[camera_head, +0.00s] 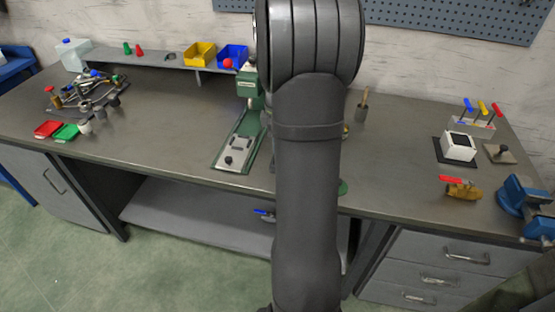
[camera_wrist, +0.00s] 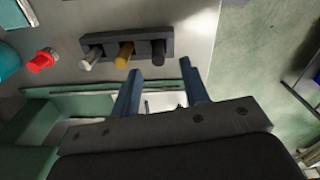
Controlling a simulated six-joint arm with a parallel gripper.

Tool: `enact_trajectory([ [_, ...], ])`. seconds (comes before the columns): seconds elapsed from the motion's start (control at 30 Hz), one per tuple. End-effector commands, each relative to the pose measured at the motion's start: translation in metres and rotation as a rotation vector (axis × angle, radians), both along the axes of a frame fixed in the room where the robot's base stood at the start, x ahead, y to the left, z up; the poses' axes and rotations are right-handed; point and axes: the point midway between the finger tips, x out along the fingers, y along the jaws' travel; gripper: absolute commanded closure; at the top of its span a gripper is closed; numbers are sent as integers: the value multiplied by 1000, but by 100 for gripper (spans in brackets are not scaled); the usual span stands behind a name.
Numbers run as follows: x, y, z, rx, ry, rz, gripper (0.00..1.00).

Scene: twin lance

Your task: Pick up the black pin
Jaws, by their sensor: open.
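In the wrist view, the black pin (camera_wrist: 158,50) sits at the right end of a dark rack (camera_wrist: 95,39). A brass pin (camera_wrist: 124,55) is in the middle and a silver-grey pin (camera_wrist: 90,60) at the left. My gripper (camera_wrist: 160,67) is open, with its two blue-grey fingers apart and nothing visible between them. The black pin appears just beyond the fingertips, roughly in line with the gap; the remaining distance is hard to judge. In the head view, my own arm hides the gripper, and I cannot make out the rack or pins.
In the wrist view, a red knob (camera_wrist: 42,60) and a teal rounded part lie left of the rack. A green-framed fixture (camera_wrist: 80,88) lies below it. In the head view, a green machine (camera_head: 248,85) stands beside my arm. The grey bench (camera_head: 400,165) has bare room to the right.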

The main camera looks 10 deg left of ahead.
Motion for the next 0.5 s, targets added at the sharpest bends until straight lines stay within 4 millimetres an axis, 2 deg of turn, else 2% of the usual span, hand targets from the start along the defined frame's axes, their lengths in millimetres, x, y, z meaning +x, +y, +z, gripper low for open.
enact_trajectory([
  [0.3,1,0,-41,-2,5,0,59],
  [0.5,2,0,-53,0,1,0,59],
])
